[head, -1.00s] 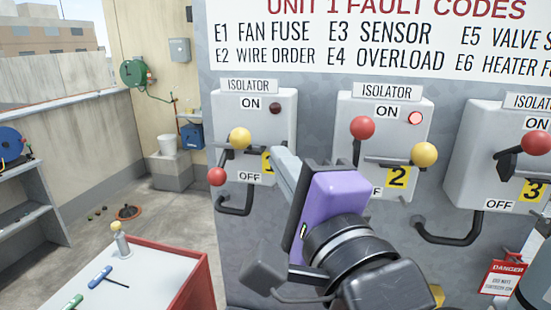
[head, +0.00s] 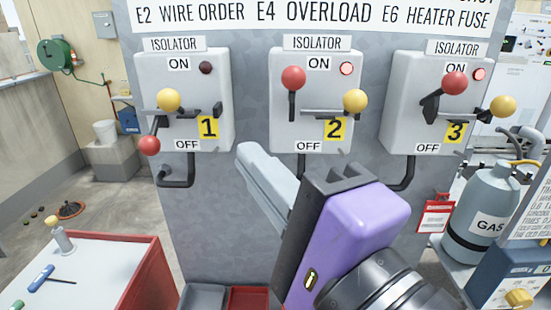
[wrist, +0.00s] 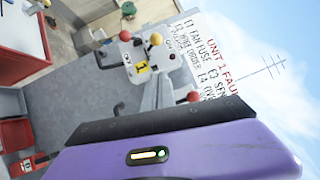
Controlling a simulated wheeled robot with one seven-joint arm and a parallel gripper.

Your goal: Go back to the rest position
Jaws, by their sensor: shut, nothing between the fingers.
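My gripper (head: 252,160) is shut and empty, with a purple body and grey fingers pointing up and left, in front of the grey panel below isolators 1 and 2. Isolator 1 (head: 222,80) has its red-knobbed lever down toward OFF and a dark lamp. Isolator 2 (head: 282,125) has its red-knobbed lever up and a lit red lamp. Isolator 3 (head: 400,85) also has its red knob up and a lit lamp. Each has a yellow knob beside its lever. In the wrist view the grey fingers (wrist: 157,92) point toward the tilted panel, with isolator 1 (wrist: 125,50) beyond.
A red-edged table (head: 100,270) with tools is at lower left. A gas cylinder (head: 490,195) and a blue box (head: 500,270) stand at right. A red tag (head: 435,215) hangs near isolator 3. Open floor (head: 110,200) shows at left.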

